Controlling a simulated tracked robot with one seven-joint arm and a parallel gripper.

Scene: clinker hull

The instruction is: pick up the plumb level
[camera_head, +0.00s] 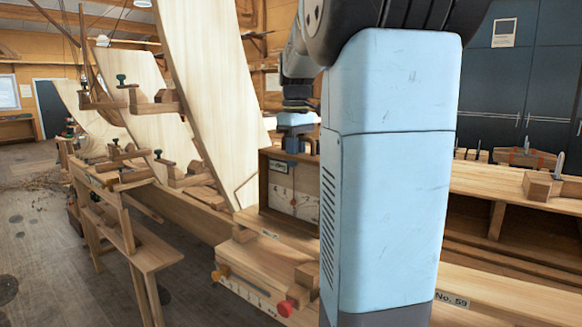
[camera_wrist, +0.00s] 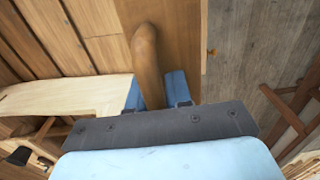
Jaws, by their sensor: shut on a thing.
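The plumb level appears to be the brown wooden frame with a pale marked face (camera_head: 281,198) in the head view, partly hidden behind my arm. It looks upright above the bench. My gripper (camera_head: 296,146) is at its top edge, pointing down. In the wrist view, my gripper's blue fingers (camera_wrist: 160,93) are shut on a rounded brown wooden bar (camera_wrist: 147,55), which seems to be the level's top part. I cannot tell whether its base touches the bench.
A wooden bench (camera_head: 250,262) with red and yellow knobs lies below. Tall curved planks (camera_head: 208,90) and a clamp stand (camera_head: 130,250) are at the left. Another bench (camera_head: 515,188) with tools is at the right. The floor (camera_head: 50,265) is open at far left.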

